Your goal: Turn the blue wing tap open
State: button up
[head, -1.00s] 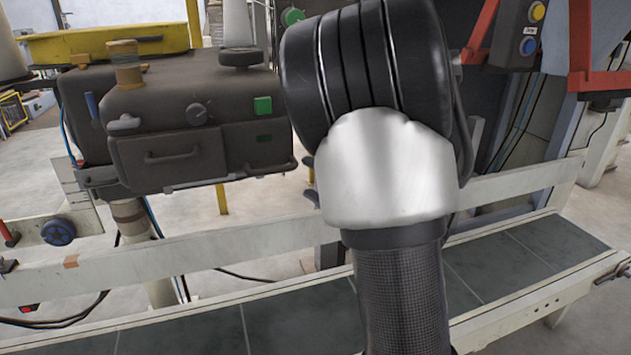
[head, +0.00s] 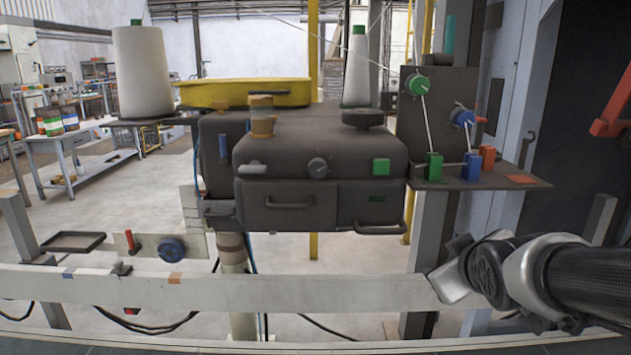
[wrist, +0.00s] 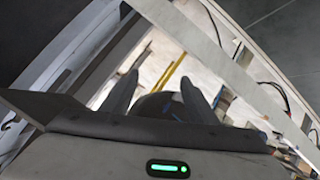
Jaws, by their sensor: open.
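I cannot settle which blue part is the wing tap. A small upright blue lever (head: 222,147) sits on the left end of the dark sewing head (head: 322,150) in the head view. A round blue knob (head: 171,249) sits lower left on a pale plate, beside a red handle (head: 131,241). My gripper (wrist: 159,82) shows in the wrist view, its two dark fingers apart, with nothing between them that I can see held. In the head view my arm is at the lower right, well away from both blue parts. The wrist view shows neither part clearly.
A pale rail (head: 230,291) crosses in front. A panel (head: 440,105) with a blue dial (head: 462,117) and coloured blocks is at right. A small tray (head: 75,242) is at lower left.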

jog(key=s+a+m+g+y+p, duration=0.1)
jog(key=s+a+m+g, duration=0.3)
jog(key=s, duration=0.5)
jog(key=s+a+m+g+y+p, duration=0.1)
jog(key=s+a+g, duration=0.1)
jog(key=s+a, duration=0.6)
notch_tip(320, 180, up, 22)
jog(key=s+d+p, duration=0.1)
jog(key=d+p, duration=0.1)
jog(key=p, duration=2)
jog(key=shift+s+r, duration=0.15)
jog(key=shift+r, duration=0.05)
